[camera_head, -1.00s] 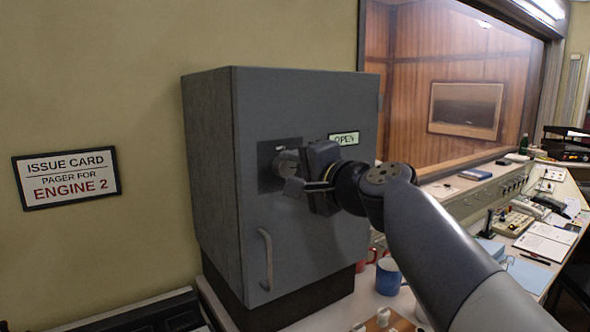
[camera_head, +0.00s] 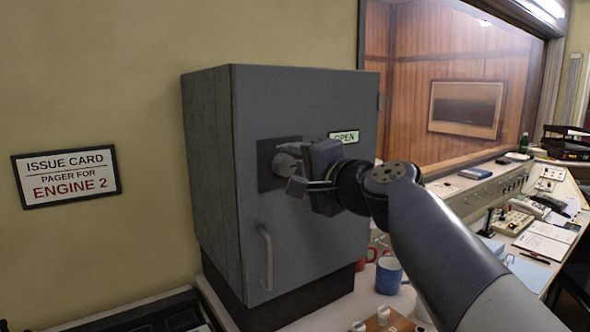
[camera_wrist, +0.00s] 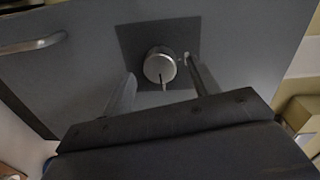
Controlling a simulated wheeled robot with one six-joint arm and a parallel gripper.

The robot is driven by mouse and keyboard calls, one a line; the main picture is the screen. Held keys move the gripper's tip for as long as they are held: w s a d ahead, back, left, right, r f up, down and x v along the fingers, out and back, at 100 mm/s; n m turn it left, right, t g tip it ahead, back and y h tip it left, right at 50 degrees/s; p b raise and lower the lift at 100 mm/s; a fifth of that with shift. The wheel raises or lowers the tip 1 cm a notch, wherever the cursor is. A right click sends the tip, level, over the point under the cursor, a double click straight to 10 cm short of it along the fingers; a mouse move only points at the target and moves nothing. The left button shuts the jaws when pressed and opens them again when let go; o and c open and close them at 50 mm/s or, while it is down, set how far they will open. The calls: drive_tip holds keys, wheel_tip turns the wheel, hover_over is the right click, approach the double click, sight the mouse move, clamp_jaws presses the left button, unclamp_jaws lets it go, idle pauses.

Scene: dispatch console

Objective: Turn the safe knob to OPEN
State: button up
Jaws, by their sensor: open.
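The grey safe (camera_head: 215,200) stands against the wall with its door shut. Its round silver knob (camera_head: 286,164) sits on a dark square plate, and a pale OPEN label (camera_head: 344,137) is to its upper right. My gripper (camera_head: 291,174) is at the knob, open, with its body hiding part of the door. In the wrist view the knob (camera_wrist: 160,66) lies between the two spread fingers, with a gap visible on each side. A dark pointer line on the knob points toward the bottom of that picture. I cannot tell how deep the fingertips reach around it.
A door handle (camera_head: 267,258) sticks out below the knob. A blue mug (camera_head: 389,276) and a red mug (camera_head: 369,256) stand right of the safe, under my arm. A sign (camera_head: 66,178) hangs on the left wall. A console desk with papers lies at the right.

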drive_tip(key=b+v, duration=0.2)
drive_tip(key=v, duration=0.8)
drive_tip(key=p+x, duration=0.2)
drive_tip(key=x, duration=0.8)
drive_tip(key=shift+w+a, duration=0.25)
drive_tip(key=shift+w, duration=0.05)
drive_tip(key=shift+s+d, duration=0.1)
